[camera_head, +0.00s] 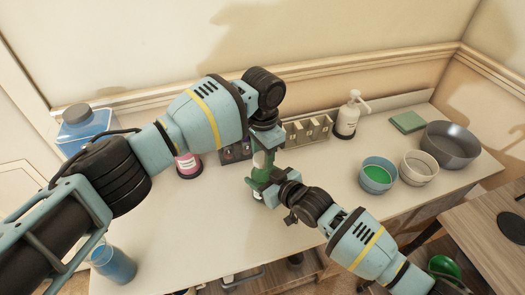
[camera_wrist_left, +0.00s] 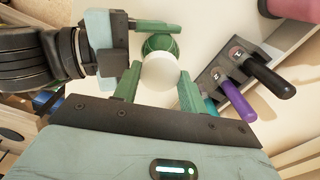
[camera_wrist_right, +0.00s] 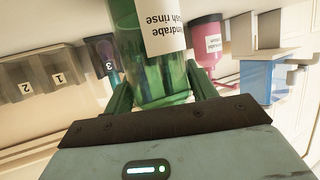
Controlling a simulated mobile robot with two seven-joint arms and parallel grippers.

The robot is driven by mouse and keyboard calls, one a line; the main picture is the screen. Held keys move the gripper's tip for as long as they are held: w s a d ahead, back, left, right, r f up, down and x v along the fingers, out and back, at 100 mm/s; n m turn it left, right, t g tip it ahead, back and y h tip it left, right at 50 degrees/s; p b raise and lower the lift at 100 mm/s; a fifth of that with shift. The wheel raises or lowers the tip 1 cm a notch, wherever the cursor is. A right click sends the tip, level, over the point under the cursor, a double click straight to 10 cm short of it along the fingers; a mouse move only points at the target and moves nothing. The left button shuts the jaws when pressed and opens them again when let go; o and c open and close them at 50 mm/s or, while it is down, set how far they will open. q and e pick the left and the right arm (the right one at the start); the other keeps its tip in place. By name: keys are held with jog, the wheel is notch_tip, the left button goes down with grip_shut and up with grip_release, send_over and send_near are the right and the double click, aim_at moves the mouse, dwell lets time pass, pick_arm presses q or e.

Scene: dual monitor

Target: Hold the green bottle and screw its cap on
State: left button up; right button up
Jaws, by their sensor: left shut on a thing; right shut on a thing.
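The green bottle (camera_head: 258,180) with a white label stands upright on the white table. In the right wrist view the bottle (camera_wrist_right: 150,55) fills the space between the fingers of my right gripper (camera_wrist_right: 163,90), which is shut on its body. My left gripper (camera_head: 266,143) is above the bottle, pointing down. In the left wrist view a white cap (camera_wrist_left: 159,72) sits between the fingertips of my left gripper (camera_wrist_left: 157,85), which is shut on it. The cap lies over the bottle's top; I cannot tell whether it is seated on the neck.
A rack (camera_wrist_left: 240,70) with dark and purple handles stands close behind the bottle, beside a numbered holder (camera_head: 308,130). A white pump bottle (camera_head: 348,115) and bowls (camera_head: 418,168) stand right. A blue beaker (camera_head: 114,263) is front left.

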pick_arm(q)
jog(key=shift+f, duration=0.6)
dwell(0.4)
pick_arm(e)
grip_shut()
pick_arm(q)
jog(key=m, duration=2.6)
jog(key=shift+m, duration=0.3)
jog(key=m, duration=0.4)
jog(key=shift+m, duration=1.6)
